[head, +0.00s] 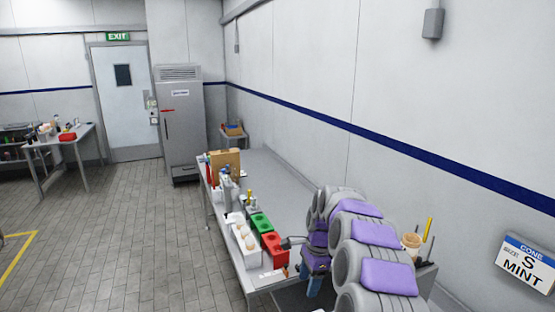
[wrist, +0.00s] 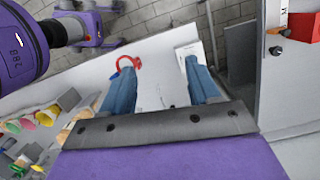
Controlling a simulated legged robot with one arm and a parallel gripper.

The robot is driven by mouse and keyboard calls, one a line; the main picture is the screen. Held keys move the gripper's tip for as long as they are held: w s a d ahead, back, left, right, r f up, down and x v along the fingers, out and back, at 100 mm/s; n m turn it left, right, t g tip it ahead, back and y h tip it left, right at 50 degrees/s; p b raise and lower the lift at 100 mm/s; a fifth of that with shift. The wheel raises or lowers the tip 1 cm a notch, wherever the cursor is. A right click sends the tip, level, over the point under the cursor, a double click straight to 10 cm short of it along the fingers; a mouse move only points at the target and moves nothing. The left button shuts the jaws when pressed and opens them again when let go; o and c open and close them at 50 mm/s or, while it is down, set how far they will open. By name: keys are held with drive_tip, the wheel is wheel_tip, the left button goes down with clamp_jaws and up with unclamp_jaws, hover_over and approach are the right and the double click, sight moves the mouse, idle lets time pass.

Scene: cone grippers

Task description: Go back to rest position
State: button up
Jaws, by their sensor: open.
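My gripper (wrist: 160,80) shows in the wrist view with its two blue fingers wide apart and nothing between them. In the head view its blue fingers (head: 314,285) hang at the near end of the long table, partly hidden by my grey and purple arm. Beyond the fingers in the wrist view lie a red ring-shaped thing (wrist: 128,64) and a white flat piece (wrist: 189,52) on a pale surface. Several coloured cones (wrist: 45,117) stand at the left of the wrist view.
The long table (head: 275,185) runs along the right wall. It holds a red container (head: 273,246), a green container (head: 261,223), a white tray (head: 243,245) with pale round things and a cardboard box (head: 225,160). A cup (head: 411,241) stands behind my arm.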

drive_tip(key=s+r+n+b, duration=0.1)
drive_tip(key=s+r+n, duration=0.25)
drive_tip(key=s, duration=0.65)
drive_tip(key=s+r+n+b, duration=0.2)
drive_tip(key=s+n, duration=0.3)
drive_tip(key=s, duration=0.4)
drive_tip(key=s+d+f+n+h+b, duration=0.1)
drive_tip(key=s+d+f+n, duration=0.1)
drive_tip(key=s, duration=1.1)
drive_tip(key=s+d+f+n+g+b, duration=0.1)
drive_tip(key=s+d+f+n+b, duration=0.1)
drive_tip(key=s, duration=1.2)
wheel_tip(320, 180, down, 2)
drive_tip(key=d+n, duration=0.1)
drive_tip(key=n, duration=0.1)
drive_tip(key=shift+n+h, duration=0.35)
drive_tip(key=shift+h, duration=0.05)
